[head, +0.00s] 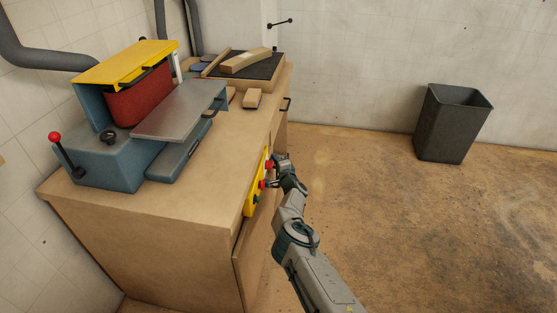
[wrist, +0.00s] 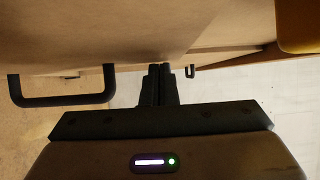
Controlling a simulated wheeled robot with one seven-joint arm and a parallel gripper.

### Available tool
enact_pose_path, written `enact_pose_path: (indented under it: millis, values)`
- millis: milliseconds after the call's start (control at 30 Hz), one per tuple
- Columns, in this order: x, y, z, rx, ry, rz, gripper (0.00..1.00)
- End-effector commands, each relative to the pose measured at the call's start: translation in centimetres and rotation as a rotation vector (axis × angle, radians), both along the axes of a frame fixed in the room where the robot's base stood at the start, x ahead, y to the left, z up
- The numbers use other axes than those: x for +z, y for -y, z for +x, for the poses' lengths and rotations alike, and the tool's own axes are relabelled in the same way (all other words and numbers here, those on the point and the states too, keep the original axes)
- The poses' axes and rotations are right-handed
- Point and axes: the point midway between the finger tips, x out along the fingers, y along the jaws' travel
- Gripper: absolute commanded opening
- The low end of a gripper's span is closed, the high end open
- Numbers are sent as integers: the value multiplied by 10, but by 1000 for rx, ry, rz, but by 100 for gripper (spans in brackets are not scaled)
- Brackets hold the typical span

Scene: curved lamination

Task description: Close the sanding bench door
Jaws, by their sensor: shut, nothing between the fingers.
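The sanding bench (head: 150,215) is a wooden cabinet at the left in the head view. A thin wooden door edge (head: 238,265) shows low on its front and appears to stand slightly out from the body; how far is hard to tell. My gripper (head: 277,160) is at the bench's front, beside the yellow button panel. In the wrist view my gripper's fingers (wrist: 158,82) are together and empty, pointing at a wooden panel (wrist: 100,40). A black bar handle (wrist: 62,103) is left of the fingers, apart from them. Whether the fingertips touch the panel cannot be told.
A belt sander (head: 135,100) stands on the bench. A yellow panel (head: 256,185) with red and green buttons projects from the front. Another black handle (head: 285,104) is at the far end. A dark bin (head: 450,125) stands by the back wall; the floor between is clear.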

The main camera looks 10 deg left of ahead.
Motion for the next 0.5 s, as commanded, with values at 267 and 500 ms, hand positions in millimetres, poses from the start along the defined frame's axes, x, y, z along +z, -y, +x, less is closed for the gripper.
enact_pose_path:
  millis: [267,500]
  values:
    - [8,-6,-5,26,8,4,0]
    - [5,45,-7,3,2,1,0]
